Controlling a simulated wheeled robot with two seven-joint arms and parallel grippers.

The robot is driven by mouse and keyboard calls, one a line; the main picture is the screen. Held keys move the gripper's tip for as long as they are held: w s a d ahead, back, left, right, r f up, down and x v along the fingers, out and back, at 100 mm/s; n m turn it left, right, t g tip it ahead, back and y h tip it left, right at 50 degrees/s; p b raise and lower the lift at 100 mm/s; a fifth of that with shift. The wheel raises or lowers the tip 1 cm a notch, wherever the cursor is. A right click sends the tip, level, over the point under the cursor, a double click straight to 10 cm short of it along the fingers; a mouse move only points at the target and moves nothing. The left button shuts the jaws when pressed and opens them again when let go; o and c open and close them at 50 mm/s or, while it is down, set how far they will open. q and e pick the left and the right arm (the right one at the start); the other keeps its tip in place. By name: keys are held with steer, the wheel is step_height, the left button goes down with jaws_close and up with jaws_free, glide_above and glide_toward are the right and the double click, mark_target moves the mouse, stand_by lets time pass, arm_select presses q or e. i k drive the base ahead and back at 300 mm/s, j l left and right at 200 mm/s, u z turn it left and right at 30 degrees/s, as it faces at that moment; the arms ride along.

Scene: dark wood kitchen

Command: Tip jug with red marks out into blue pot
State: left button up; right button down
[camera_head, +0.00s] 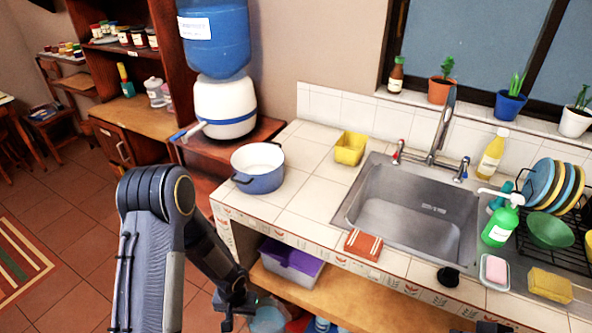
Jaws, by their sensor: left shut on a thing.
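The blue pot (258,182), with a white inside and dark handles, stands upright and uncovered on the tiled counter, left of the sink. My left gripper (246,303) is low in front of the counter, below and in front of the pot. It is shut on a pale bluish, see-through vessel (268,320), which I take to be the jug. The bottom edge cuts the jug off, and its red marks and contents cannot be made out. A small dark part at the bottom edge, right of centre, may be my right gripper; its jaws do not show.
The tiled counter (300,205) has free room right of the pot. A yellow container (350,148) stands behind, and a red-brown cloth (363,245) lies at the front edge. The sink (415,205) is to the right.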

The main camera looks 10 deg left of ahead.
mark_target(258, 168)
steer(key=j+z, duration=0.5)
steer(key=i+j+z, duration=0.1)
steer(key=j+z, duration=0.6)
steer(key=z, duration=0.25)
steer(key=k+j+z, duration=0.1)
steer(key=j, duration=0.35)
steer(key=k+j+z, duration=0.1)
steer(key=k+j, duration=0.15)
steer(key=j, duration=0.2)
steer(key=k+j+z, duration=0.1)
steer(key=j, duration=0.3)
steer(key=k+j+z, duration=0.15)
steer(key=k+j, duration=0.15)
steer(key=j, duration=0.15)
steer(key=k+j, duration=0.2)
steer(key=j, duration=0.15)
steer(key=k+j, duration=0.15)
steer(key=j, duration=0.2)
